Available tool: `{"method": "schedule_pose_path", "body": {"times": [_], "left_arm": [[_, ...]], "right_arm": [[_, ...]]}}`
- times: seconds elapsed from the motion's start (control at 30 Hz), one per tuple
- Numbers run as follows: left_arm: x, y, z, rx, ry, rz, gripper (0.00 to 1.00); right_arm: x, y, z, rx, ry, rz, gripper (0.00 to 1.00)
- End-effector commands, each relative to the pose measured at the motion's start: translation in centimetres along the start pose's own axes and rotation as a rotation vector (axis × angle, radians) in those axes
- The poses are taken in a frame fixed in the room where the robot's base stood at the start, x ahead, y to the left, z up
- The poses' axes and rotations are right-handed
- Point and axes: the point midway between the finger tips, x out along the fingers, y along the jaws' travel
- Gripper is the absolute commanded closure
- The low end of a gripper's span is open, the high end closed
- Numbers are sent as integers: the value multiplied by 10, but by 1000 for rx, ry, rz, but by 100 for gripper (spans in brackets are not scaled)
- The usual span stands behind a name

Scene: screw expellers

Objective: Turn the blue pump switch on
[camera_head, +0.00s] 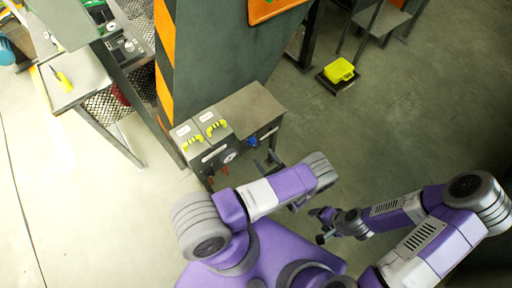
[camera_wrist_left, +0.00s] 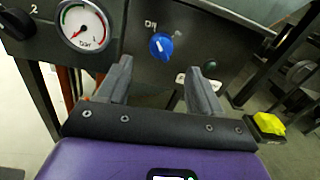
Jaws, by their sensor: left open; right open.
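The blue pump switch (camera_wrist_left: 161,45) is a round knob on the dark front panel in the left wrist view, with a pale pointer mark and small white lettering above it. It also shows in the head view (camera_head: 252,142), on the front of the grey control box. My left gripper (camera_wrist_left: 158,80) is open, its two fingers pointing at the panel, with the knob above and between the fingertips and not gripped. In the head view my left gripper (camera_head: 269,163) is close to the box and partly hidden by my arm. My right gripper (camera_head: 326,226) is open, low and away from the box.
A pressure gauge (camera_wrist_left: 84,25) sits left of the knob, and a dark knob (camera_wrist_left: 14,22) beside a "2" is further left. A small green button (camera_wrist_left: 209,66) is right of it. Yellow handles (camera_head: 216,127) stand on the box top. A yellow case (camera_head: 339,70) lies on the floor.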

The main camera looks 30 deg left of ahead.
Motion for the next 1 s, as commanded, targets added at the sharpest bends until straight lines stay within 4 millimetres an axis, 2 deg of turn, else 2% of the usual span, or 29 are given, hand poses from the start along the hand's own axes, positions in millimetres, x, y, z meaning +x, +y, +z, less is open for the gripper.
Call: {"method": "schedule_pose_path", "body": {"times": [0.43, 0.6, 0.83, 0.87, 1.0], "left_arm": [[62, -2, 1, -3, -8, -6, 34], [72, -2, 1, -2, -7, -7, 34], [73, -2, 2, -1, -7, -7, 34], [73, -2, 2, -1, -7, -7, 36], [73, -2, 2, -1, -7, -7, 57]], "right_arm": [[12, 4, -1, 0, 0, 0, 31], [13, 5, -1, 0, 0, 0, 31], [13, 5, -1, 0, 0, 0, 31], [13, 5, -1, 0, 0, 0, 31], [13, 5, -1, 0, 0, 0, 31]]}}
